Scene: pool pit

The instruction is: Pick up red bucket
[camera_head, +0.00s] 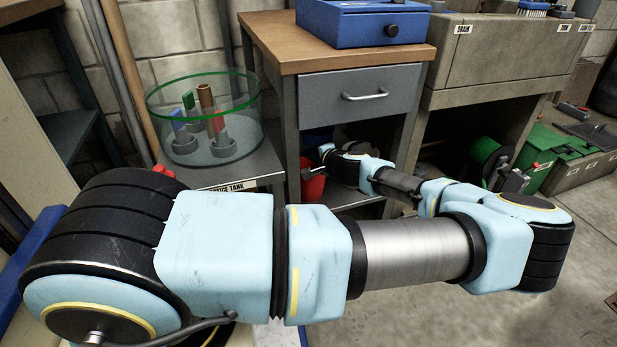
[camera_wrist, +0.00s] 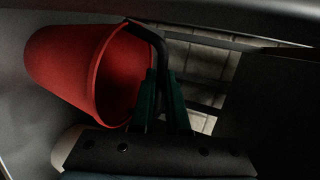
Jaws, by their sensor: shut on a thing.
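The red bucket (camera_wrist: 72,62) fills the left of the wrist view, its open mouth turned toward the right. A dark curved handle (camera_wrist: 148,36) runs from its rim to between the green-sided fingers of my gripper (camera_wrist: 166,95). The fingers are shut on this handle, beside the bucket. In the head view only a small part of the red bucket (camera_head: 312,187) shows under the workbench, next to its front leg. My arm's end reaches in there, and my fingers are hard to make out in that view.
The workbench (camera_head: 335,50) has a drawer (camera_head: 362,95) above the dark lower space, with legs on both sides. A clear tank with a green rim (camera_head: 205,125) stands at the left. A blue box (camera_head: 360,22) sits on top. Green cases (camera_head: 560,148) lie at the right. Floor at the lower right is open.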

